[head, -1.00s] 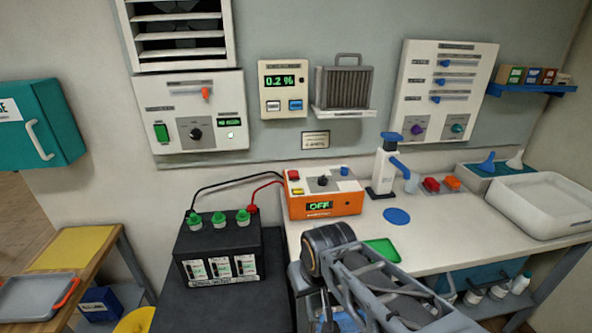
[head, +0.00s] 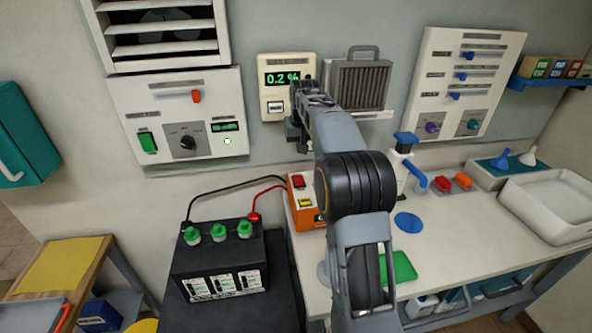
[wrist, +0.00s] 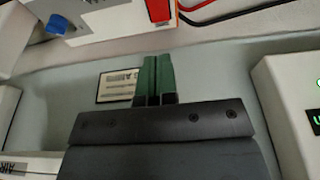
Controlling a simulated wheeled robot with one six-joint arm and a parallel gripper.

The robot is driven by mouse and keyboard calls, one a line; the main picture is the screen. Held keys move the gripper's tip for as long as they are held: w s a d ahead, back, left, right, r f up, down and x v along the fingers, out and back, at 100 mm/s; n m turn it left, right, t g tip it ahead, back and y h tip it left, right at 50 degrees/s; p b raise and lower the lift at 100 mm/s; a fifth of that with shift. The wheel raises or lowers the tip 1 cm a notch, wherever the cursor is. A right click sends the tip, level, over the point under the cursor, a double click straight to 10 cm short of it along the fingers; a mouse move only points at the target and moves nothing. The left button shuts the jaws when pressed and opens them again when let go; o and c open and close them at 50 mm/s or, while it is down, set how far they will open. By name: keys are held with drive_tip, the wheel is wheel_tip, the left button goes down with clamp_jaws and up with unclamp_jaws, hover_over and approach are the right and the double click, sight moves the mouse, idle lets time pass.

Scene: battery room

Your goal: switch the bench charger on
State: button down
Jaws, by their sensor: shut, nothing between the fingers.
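The bench charger (head: 303,222) is an orange box with a pale top at the back left of the bench. My arm hides its right part and most of its display in the head view. A red button (head: 298,182) and a yellow button (head: 305,203) show on its left side. In the wrist view its top edge area (wrist: 105,20) shows upside down, with a blue button (wrist: 57,25) and a red one (wrist: 158,10). My gripper (wrist: 155,60) has its green fingers together and empty. It is in front of the wall, above and apart from the charger.
A black battery (head: 222,262) with green caps stands left of the bench, cabled to the charger. The wall holds a meter (head: 275,107), a control panel (head: 140,100) and a shelf with a finned unit (head: 358,85). A blue-topped pump (head: 404,140) stands right.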

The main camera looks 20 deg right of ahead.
drive_tip(key=shift+w+d, duration=0.2)
drive_tip(key=shift+w, duration=0.1)
drive_tip(key=p, duration=0.1)
hover_over(299, 182)
drive_tip(key=f, duration=1.1)
drive_tip(key=shift+s+f, duration=0.2)
drive_tip(key=shift+f, duration=0.15)
drive_tip(key=shift+s+f+p, duration=0.15)
drive_tip(key=shift+f+p, duration=0.15)
drive_tip(key=shift+f, duration=0.7)
